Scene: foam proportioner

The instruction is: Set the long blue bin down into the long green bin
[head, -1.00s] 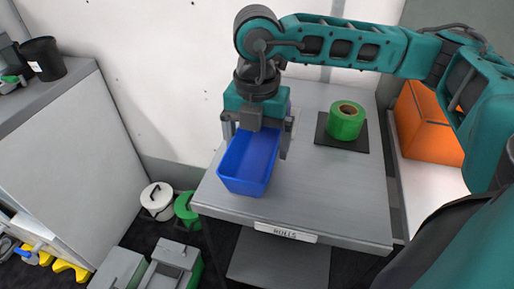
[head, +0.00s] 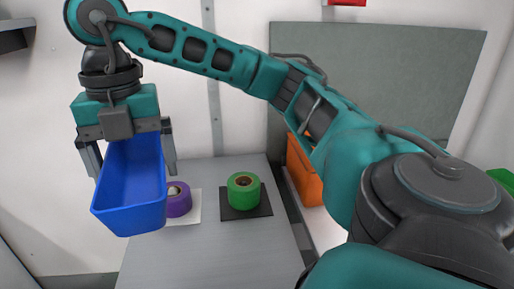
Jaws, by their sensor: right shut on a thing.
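The long blue bin (head: 130,190) hangs at the left of the head view, in front of the wall and above the grey table's left back part. My right gripper (head: 129,168) is shut on it, with one finger at each long side. The bin is open side up, looks empty, and appears clear of the table. The long green bin cannot be made out; only a cut-off green thing (head: 502,180) shows at the right edge, and I cannot tell what it is. My left gripper is out of view.
The grey table (head: 215,255) carries a purple roll (head: 177,200) on a white mat and a green roll (head: 243,192) on a black mat. An orange bin (head: 303,172) stands to the right, partly behind my arm. The table's front part is bare.

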